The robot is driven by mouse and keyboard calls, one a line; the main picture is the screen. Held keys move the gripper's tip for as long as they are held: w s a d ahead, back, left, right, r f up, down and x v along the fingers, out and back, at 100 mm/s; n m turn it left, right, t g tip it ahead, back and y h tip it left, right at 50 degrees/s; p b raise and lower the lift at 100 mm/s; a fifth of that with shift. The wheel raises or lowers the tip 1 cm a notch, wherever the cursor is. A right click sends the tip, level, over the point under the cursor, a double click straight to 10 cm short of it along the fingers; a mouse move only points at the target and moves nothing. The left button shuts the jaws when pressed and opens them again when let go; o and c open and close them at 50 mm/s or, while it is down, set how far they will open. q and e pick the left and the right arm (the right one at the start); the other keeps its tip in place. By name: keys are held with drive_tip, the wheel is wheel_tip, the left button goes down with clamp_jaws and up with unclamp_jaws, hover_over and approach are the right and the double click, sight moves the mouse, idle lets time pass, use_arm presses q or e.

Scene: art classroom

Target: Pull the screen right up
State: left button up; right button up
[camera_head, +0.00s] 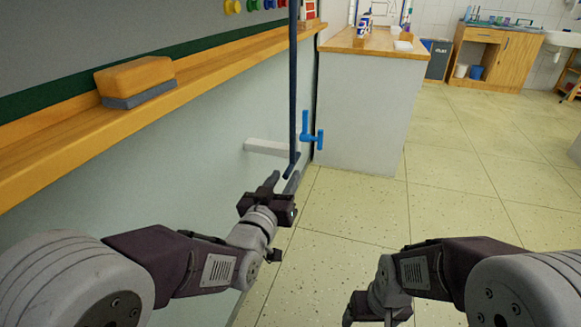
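A dark blue rod (293,90) hangs upright in front of the wall and runs out of the top of the view. Its lower end is just above my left gripper (281,182). The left gripper's two fingers point up and away, spread apart with nothing seen between them; whether one touches the rod is unclear. A bright blue handle (311,135) shows just right of the rod. A grey panel (90,35) with a dark green lower band is at the upper left; I cannot tell if it is the screen. My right gripper (362,316) is low, cut by the bottom edge, its fingers unclear.
A wooden ledge (60,140) under the panel holds an orange and grey eraser (137,82). A white bar (270,147) sticks out low behind the rod. A cabinet (362,110) stands beyond the rod. The tiled floor (460,190) to the right is clear.

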sight(291, 166)
use_arm(q)
drive_tip(key=b+x, duration=0.2)
drive_tip(key=x, duration=0.3)
drive_tip(key=shift+w+f, duration=0.1)
drive_tip(key=shift+f, duration=0.05)
drive_tip(key=shift+w+d, duration=0.25)
drive_tip(key=shift+w, duration=0.35)
drive_tip(key=shift+c, duration=0.4)
clamp_jaws()
